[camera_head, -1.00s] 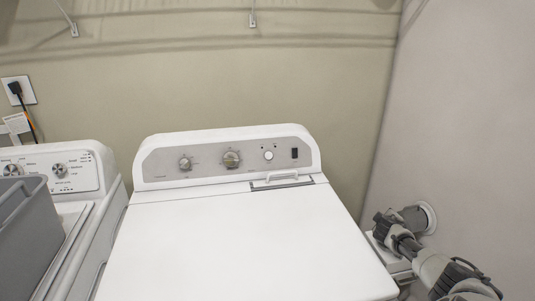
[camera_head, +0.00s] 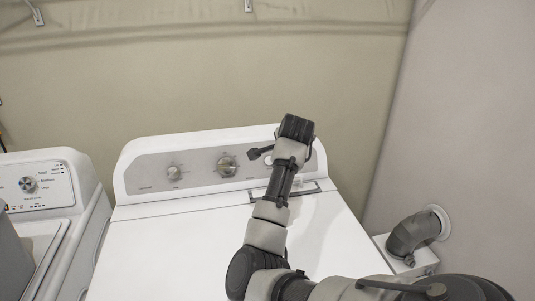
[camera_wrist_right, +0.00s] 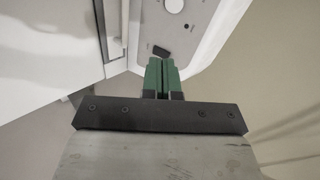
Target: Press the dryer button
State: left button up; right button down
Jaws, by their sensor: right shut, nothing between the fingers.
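The white dryer (camera_head: 180,240) stands in the middle of the head view, its grey control panel (camera_head: 150,175) along the back. The panel carries two knobs (camera_head: 227,167) and a round white button, which is partly covered by my right arm in the head view. The right wrist view shows the round button (camera_wrist_right: 175,5) at the top edge and a dark rectangular switch (camera_wrist_right: 160,51) below it. My right gripper (camera_wrist_right: 161,63) is shut and empty, its green fingertips overlapping the panel end near the switch. Contact cannot be told. My left gripper is not in view.
A washer (camera_head: 45,190) stands left of the dryer. A grey vent pipe (camera_head: 412,235) meets the wall at the right. A handle-like bar (camera_wrist_right: 125,25) on the dryer's top lies beside the panel. The dryer's top is otherwise clear.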

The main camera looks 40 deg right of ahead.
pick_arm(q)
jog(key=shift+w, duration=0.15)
pick_arm(e)
jog(key=shift+w+a+r+m+y, duration=0.1)
jog(key=shift+a+r+m+y, duration=0.15)
jog(key=shift+a, duration=0.25)
jog(key=shift+w+a+r+m+y, duration=0.1)
jog(key=shift+a+r+m+y, duration=0.15)
jog(key=shift+a, duration=0.25)
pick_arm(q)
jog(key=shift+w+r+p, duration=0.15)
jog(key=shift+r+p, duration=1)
pick_arm(e)
jog(key=shift+w+d+r+x, duration=0.1)
jog(key=shift+w+r+x, duration=0.1)
jog(key=shift+x, duration=2.1)
jog(key=shift+w+d+r+x, duration=0.1)
jog(key=shift+w+r+x, duration=0.15)
jog(key=shift+x, duration=2)
jog(key=shift+w+d+r+x, duration=0.1)
jog(key=shift+w+r+x, duration=0.1)
jog(key=shift+x, duration=2.1)
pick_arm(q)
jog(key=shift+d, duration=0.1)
pick_arm(e)
jog(key=shift+f, duration=0.1)
